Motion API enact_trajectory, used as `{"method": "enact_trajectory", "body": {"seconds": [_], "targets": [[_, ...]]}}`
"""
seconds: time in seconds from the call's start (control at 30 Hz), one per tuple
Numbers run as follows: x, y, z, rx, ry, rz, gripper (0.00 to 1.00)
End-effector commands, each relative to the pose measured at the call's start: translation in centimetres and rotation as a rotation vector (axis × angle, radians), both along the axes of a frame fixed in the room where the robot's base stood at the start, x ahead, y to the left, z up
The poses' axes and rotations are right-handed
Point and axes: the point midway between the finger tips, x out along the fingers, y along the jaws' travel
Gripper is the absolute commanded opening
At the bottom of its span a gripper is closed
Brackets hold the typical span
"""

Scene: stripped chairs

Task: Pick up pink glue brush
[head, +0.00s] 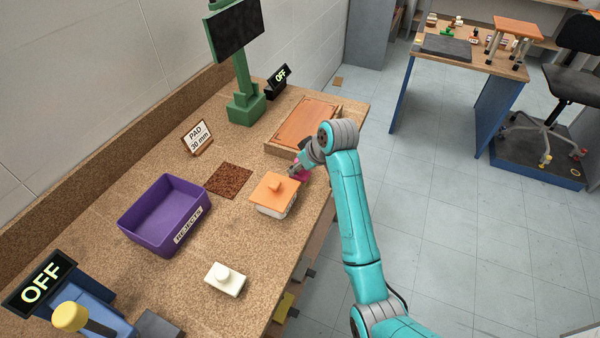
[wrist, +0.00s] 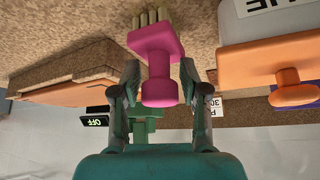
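The pink glue brush (wrist: 160,75) has a square pink base, a rounded handle and pale bristles on the side toward the table. In the wrist view it stands between the two fingers of my gripper (wrist: 160,85), handle toward the palm. The fingers flank the handle with slim gaps, so they look open around it. In the head view my gripper (head: 297,169) is low over the table's right side, and only a bit of the pink brush (head: 303,174) shows behind it. Whether the bristles touch the table is unclear.
A white block with an orange knobbed top (head: 274,190) stands close beside my gripper. The purple rejects bin (head: 160,215), a brown pad (head: 229,179) and a white knobbed block (head: 226,279) are farther left and nearer.

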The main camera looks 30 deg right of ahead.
Motion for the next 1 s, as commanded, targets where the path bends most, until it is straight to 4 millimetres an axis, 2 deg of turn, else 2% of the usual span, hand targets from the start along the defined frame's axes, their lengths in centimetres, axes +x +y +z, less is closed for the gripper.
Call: {"method": "enact_trajectory", "body": {"seconds": [0.03,0.13,0.47,1.0], "targets": [[0.0,0.0,0.0,0.0,0.0,0.0,0.24],[0.0,0.0,0.0,0.0,0.0,0.0,0.0],[0.0,0.0,0.5,0.0,-0.002,-0.001,0.0],[0.1,0.0,9.1,0.001,-0.003,0.0,0.0]]}}
